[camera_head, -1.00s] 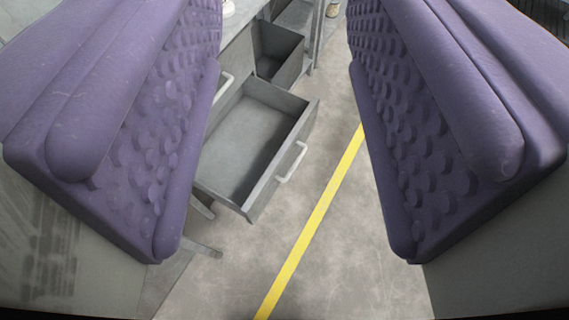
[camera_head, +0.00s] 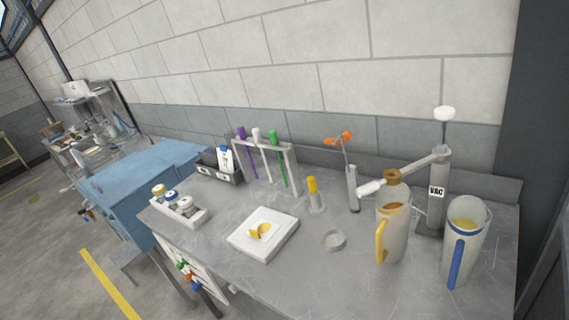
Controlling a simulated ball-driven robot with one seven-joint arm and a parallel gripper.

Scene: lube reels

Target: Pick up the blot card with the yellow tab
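No blot card can be made out for certain. A white square block (camera_head: 252,244) lies flat on the grey bench (camera_head: 330,285), and a small curled yellow piece (camera_head: 260,231) rests on top of it. I cannot tell whether that piece is a tab. Pale sheets with green, orange and blue bits (camera_head: 188,272) show on the bench's left side, too small to read. My gripper is not in view.
A rack of purple, white and green-topped tubes (camera_head: 265,160) stands behind the block. A tray of capped jars (camera_head: 180,206) sits left. The bench's front is clear.

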